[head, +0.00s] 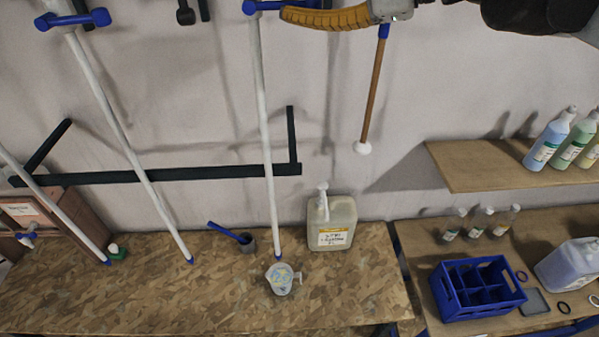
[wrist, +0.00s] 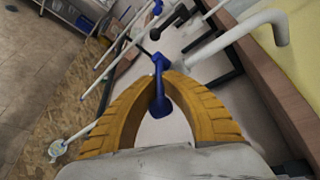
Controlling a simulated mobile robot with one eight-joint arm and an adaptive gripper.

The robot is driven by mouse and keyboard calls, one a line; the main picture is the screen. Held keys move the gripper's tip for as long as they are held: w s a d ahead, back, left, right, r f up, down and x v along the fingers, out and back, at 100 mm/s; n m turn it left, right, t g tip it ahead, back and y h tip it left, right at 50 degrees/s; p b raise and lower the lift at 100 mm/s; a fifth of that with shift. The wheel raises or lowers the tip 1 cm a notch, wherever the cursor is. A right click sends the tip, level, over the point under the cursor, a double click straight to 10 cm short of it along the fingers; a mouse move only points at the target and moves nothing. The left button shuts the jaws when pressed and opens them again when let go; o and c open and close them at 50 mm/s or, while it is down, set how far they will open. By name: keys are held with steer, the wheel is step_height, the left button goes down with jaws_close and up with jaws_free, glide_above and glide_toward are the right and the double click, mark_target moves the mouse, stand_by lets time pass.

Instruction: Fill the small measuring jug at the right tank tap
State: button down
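The small measuring jug (head: 284,281), pale with a handle and yellow-blue marking, stands on the chipboard bench at the lower end of a white pipe (head: 264,130). It also shows in the wrist view (wrist: 57,149). The pipe runs up to a blue tap lever (head: 265,6) at the top of the head view. My gripper (head: 287,15) is at this lever. In the wrist view the yellow fingers (wrist: 161,80) close around the blue lever (wrist: 160,104), which passes between their tips. I cannot see the water level in the jug or whether water runs.
Another white pipe (head: 130,150) comes down further left. A wooden stick (head: 374,95) hangs below my wrist. A blue crate (head: 478,290) is at right.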

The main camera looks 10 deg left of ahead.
steer(key=shift+w+r, duration=0.1)
steer(key=shift+r, duration=0.1)
steer(key=c, duration=1.5)
jaws_free()
steer(key=shift+d, duration=0.1)
steer(key=shift+c, duration=0.2)
steer(key=shift+r, duration=0.1)
steer(key=o, duration=0.5)
steer(key=p+v, duration=0.1)
steer(key=v, duration=0.3)
steer(key=shift+d+r, duration=0.2)
